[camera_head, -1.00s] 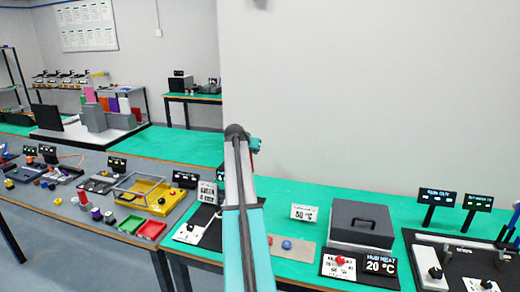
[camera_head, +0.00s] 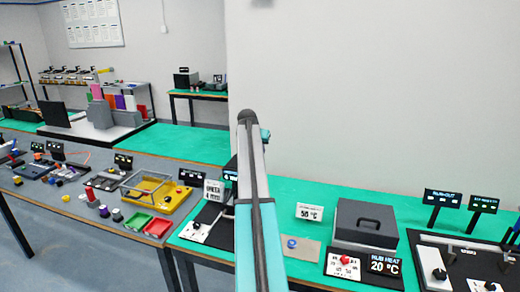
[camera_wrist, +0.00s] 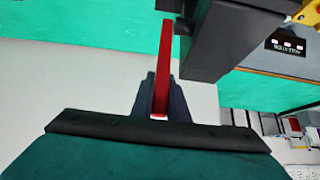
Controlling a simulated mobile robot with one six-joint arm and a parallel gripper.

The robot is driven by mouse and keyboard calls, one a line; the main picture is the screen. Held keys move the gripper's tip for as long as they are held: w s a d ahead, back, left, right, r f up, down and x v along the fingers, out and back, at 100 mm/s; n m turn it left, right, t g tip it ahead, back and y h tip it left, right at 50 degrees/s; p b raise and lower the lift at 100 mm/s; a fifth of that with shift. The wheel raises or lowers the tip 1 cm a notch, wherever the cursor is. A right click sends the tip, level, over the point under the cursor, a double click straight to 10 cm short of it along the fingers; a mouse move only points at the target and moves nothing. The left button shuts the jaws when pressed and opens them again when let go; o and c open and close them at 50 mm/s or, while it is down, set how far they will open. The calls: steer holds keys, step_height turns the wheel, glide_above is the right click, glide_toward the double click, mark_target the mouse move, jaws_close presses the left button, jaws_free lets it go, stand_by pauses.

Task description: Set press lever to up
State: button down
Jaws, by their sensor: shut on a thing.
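In the wrist view, my gripper (camera_wrist: 163,97) is shut on a long, thin red lever (camera_wrist: 167,50). The lever runs up the picture from between the dark fingers, and its lower end is partly hidden by them. A dark grey press frame (camera_wrist: 207,45) stands just right of the lever. How the lever joins the frame is not clear. In the head view, my arm reaches forward over the green bench and hides my gripper, the lever and most of the press.
In the head view, a grey box with a handle (camera_head: 366,222) stands right of my arm, behind a "20 °C" display (camera_head: 384,263). A yellow tray (camera_head: 157,192) and green and red bins (camera_head: 157,227) are left. A wall is behind the bench.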

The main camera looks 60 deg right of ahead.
steer(key=shift+d, duration=0.1)
steer(key=c, duration=1.7)
jaws_free()
steer(key=shift+f, duration=0.1)
steer(key=b+v, duration=0.4)
steer(key=v, duration=1)
steer(key=shift+b, duration=0.3)
steer(key=shift+w, duration=0.1)
